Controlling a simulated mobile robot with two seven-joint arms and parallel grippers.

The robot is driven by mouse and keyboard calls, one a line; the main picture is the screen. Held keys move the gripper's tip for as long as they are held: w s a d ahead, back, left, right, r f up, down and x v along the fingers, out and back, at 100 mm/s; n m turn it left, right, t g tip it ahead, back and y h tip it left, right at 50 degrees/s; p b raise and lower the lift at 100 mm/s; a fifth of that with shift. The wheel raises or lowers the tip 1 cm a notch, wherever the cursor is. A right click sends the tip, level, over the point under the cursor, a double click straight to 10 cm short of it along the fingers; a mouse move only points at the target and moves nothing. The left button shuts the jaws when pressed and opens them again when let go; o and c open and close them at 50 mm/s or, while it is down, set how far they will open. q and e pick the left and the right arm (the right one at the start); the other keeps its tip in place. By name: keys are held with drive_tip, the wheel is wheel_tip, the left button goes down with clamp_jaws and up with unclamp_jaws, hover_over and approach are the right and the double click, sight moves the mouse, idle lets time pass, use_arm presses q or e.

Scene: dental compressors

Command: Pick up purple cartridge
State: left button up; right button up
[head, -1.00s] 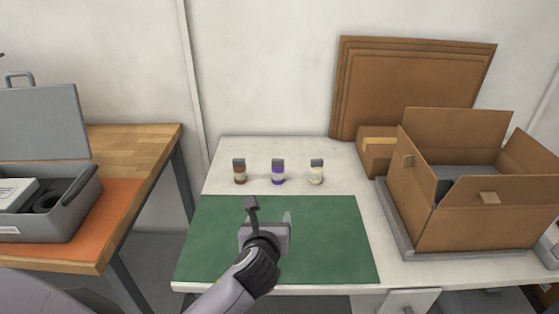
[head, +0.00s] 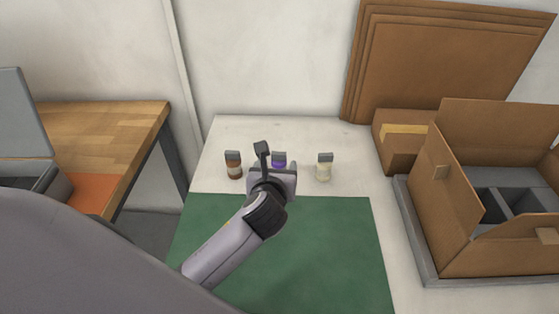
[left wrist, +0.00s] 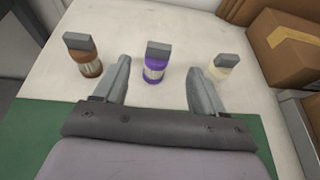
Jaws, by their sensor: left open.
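The purple cartridge (head: 279,161) stands upright on the white table, with a grey cap. In the head view my left gripper (head: 278,160) partly covers it. In the left wrist view the purple cartridge (left wrist: 154,66) stands just beyond the open fingers of my left gripper (left wrist: 160,78), a little left of the middle of the gap. The fingers do not touch it. A brown cartridge (head: 233,166) stands to its left and a cream cartridge (head: 324,168) to its right, both with grey caps. My right gripper is not in view.
A green mat (head: 330,250) covers the near part of the table. An open cardboard box (head: 440,200) with grey dividers stands at the right, near a small taped box (head: 400,150). Flat cardboard (head: 450,60) leans on the wall. A wooden bench (head: 110,130) is at the left.

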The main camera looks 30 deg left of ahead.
sight(279, 156)
use_arm(q)
drive_tip(key=shift+x, duration=3.3)
clamp_jaws()
